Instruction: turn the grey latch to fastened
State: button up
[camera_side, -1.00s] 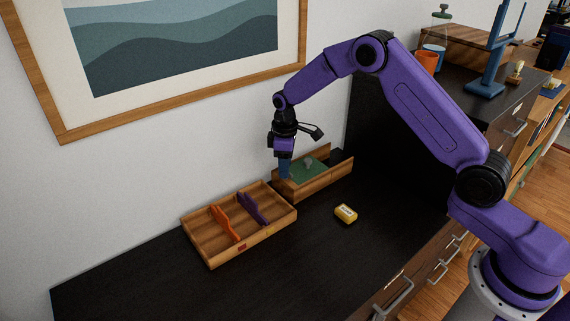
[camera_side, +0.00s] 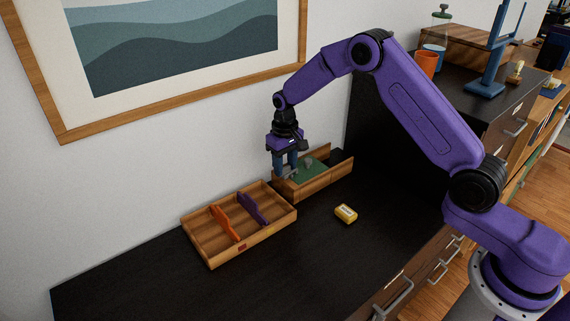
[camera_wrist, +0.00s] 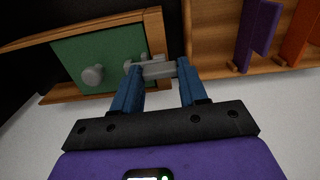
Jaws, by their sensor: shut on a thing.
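A wooden box (camera_side: 322,184) with a green panel (camera_side: 313,173) stands at the back of the dark desk. In the wrist view the green panel (camera_wrist: 98,55) has a round grey knob (camera_wrist: 93,76), and the grey latch (camera_wrist: 154,70) sits at the panel's edge by the wooden wall. My gripper (camera_wrist: 158,74) has its two blue fingers on either side of the latch, shut on it. In the side view my gripper (camera_side: 286,172) is low at the box's left end and hides most of the latch.
A wooden tray (camera_side: 220,255) with an orange divider (camera_side: 225,222) and a purple divider (camera_side: 251,208) stands close to the left of the box. The desk's front left is clear.

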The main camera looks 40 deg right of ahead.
aim_at(285, 167)
jog(key=shift+m, duration=0.3)
jog(key=o, duration=1.1)
jog(key=shift+c, duration=0.2)
notch_tip(285, 167, up, 18)
jog(key=shift+f, duration=0.25)
